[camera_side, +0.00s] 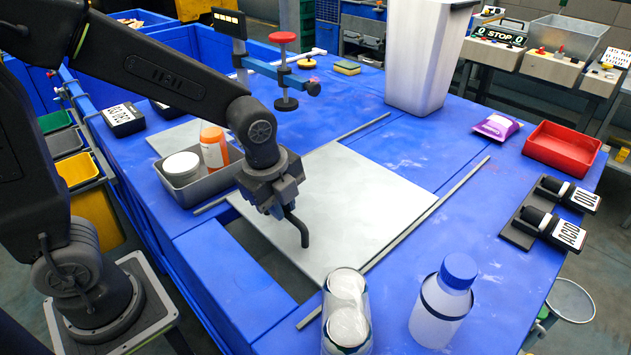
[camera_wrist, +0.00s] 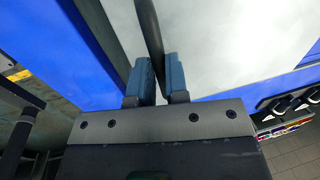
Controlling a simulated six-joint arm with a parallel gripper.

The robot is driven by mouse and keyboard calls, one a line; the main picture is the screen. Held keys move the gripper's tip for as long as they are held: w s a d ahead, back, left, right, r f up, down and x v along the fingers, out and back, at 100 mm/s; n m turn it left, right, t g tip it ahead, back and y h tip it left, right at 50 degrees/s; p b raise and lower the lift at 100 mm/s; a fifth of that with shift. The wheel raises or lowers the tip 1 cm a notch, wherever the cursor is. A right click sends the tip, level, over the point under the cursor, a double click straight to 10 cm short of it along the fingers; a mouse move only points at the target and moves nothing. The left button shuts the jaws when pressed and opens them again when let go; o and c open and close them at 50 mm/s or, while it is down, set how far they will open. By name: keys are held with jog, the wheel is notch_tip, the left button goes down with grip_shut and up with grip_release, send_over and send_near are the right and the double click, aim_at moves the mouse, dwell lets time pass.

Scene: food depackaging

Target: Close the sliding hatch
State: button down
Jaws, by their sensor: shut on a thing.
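The sliding hatch (camera_side: 365,195) is a flat pale grey plate lying between two thin metal rails on the blue table. Its dark bent handle (camera_side: 303,232) stands near the hatch's near left edge. A dark opening (camera_side: 265,255) shows in the table beside that edge, partly hidden by my arm and gripper. My gripper (camera_side: 277,208) is at the handle. In the wrist view my two blue fingers (camera_wrist: 155,82) are shut on the dark handle bar (camera_wrist: 149,35), with the pale hatch (camera_wrist: 215,45) to its right.
A grey tray (camera_side: 215,187) with a white tub and an orange bottle stands left of the opening. A tall bin (camera_side: 428,55) stands behind.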

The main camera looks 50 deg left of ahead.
jog(key=s, duration=0.6)
jog(key=shift+s, duration=0.35)
jog(key=c, duration=1.1)
grip_release()
jog(key=s+r, duration=0.1)
jog(key=r, duration=0.8)
jog(key=s+r, duration=0.1)
jog(key=r, duration=0.3)
jog(key=shift+s+r, duration=0.3)
jog(key=shift+s, duration=0.05)
jog(key=a+f+n+t, duration=0.1)
jog(key=n, duration=0.5)
jog(key=s+a+f+n+t, duration=0.1)
jog(key=a+n, duration=0.1)
jog(key=n, duration=0.4)
jog(key=a+f+n+t, duration=0.1)
jog(key=n, duration=0.5)
jog(key=shift+s+a+f, duration=0.25)
jog(key=shift+a+f, duration=0.1)
